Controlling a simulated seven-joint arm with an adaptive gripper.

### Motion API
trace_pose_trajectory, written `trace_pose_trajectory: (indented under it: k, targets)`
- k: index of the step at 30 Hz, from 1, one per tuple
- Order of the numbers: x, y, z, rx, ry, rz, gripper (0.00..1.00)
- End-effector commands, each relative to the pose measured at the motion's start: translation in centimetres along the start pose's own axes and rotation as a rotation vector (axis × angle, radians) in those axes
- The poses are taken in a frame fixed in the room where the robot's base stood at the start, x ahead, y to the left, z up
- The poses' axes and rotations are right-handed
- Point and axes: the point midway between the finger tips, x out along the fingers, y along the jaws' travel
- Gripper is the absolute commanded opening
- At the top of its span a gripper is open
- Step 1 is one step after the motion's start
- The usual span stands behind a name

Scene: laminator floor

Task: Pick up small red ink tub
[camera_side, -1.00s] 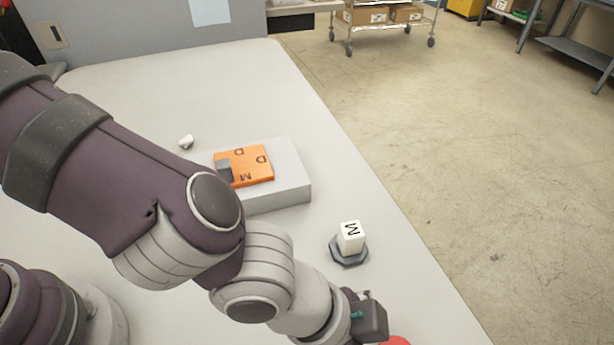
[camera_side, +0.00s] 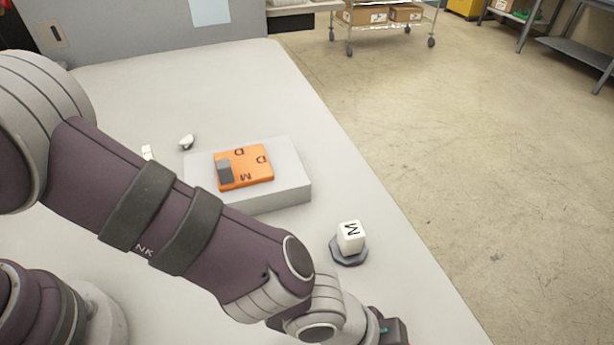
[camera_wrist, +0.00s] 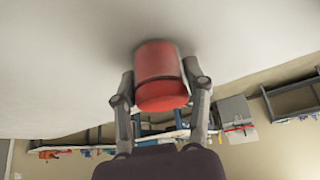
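The small red ink tub (camera_wrist: 160,72) is in the wrist view, a red cylinder with a darker band around it. It is right at the pale table surface. My gripper (camera_wrist: 160,80) has one finger on each side of the tub, both very close to its wall. I cannot tell whether the fingers press on it or leave a thin gap. In the side view my gripper (camera_side: 396,334) is at the bottom edge, partly cut off, and the tub is not visible there.
An orange lettered plate (camera_side: 255,170) lies on a grey slab (camera_side: 285,199). Small white pieces (camera_side: 187,142) lie behind. The far table is clear.

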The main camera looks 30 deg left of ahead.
Motion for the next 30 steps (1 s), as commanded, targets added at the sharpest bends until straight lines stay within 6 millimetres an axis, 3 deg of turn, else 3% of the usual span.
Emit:
trace_pose_trajectory:
  k: [1, 7, 17, 27, 30]
  targets:
    - [0.0, 0.0, 0.0, 0.000, 0.000, 0.000, 0.37]
    - [0.0, 0.0, 0.0, 0.000, 0.000, 0.000, 0.11]
    - [-0.8, 0.0, -0.5, 0.000, 0.003, 0.000, 0.10]
    - [-7.4, -0.1, -4.3, 0.000, 0.005, -0.002, 0.10]
    - [-8.4, -0.3, -4.4, 0.024, 0.001, 0.014, 0.10]
